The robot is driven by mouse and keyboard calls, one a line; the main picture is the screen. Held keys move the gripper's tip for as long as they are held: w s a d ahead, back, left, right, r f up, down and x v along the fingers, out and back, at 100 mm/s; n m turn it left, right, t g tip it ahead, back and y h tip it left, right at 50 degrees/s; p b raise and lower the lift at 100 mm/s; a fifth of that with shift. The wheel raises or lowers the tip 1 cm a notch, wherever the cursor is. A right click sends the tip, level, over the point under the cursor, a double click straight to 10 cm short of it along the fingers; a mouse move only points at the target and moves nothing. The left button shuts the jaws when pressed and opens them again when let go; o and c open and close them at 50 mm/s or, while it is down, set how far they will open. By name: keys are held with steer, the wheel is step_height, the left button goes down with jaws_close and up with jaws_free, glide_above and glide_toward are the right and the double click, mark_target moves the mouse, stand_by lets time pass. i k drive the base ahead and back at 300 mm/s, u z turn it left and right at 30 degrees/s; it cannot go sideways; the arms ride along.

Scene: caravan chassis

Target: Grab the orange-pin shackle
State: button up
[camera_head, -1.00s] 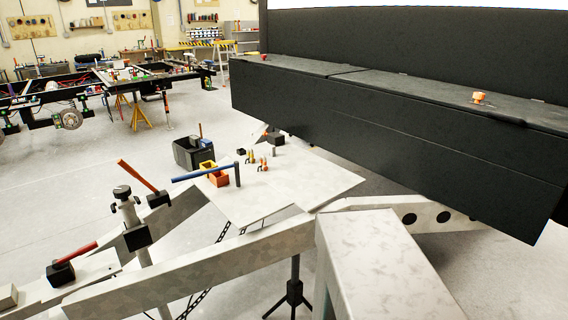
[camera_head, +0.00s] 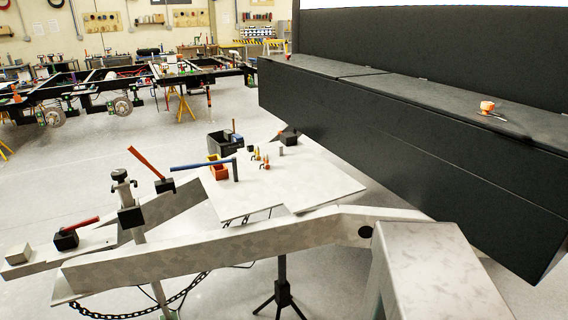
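Several small upright items with orange and yellow parts stand on the pale plate (camera_head: 310,183) in the middle of the view. One with an orange part (camera_head: 266,163) stands towards the front of this group and may be the orange-pin shackle. Another with a yellowish part (camera_head: 257,154) stands just behind it. They are too small to tell their exact shape or pin colour for certain. My gripper is not in view.
An orange open bin (camera_head: 219,170) and a blue-handled hammer (camera_head: 203,164) are left of the small items. A black bin (camera_head: 225,146) is behind. Pale chassis beams (camera_head: 240,238) cross in front; a long black box (camera_head: 400,130) borders the right.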

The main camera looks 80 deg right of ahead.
mark_target(265, 161)
steer(key=u, duration=0.55)
steer(key=k, duration=0.25)
steer(key=z, duration=2.2)
steer(key=i, duration=1)
steer(key=z, duration=0.1)
steer(key=k, duration=0.4)
steer(key=z, duration=0.1)
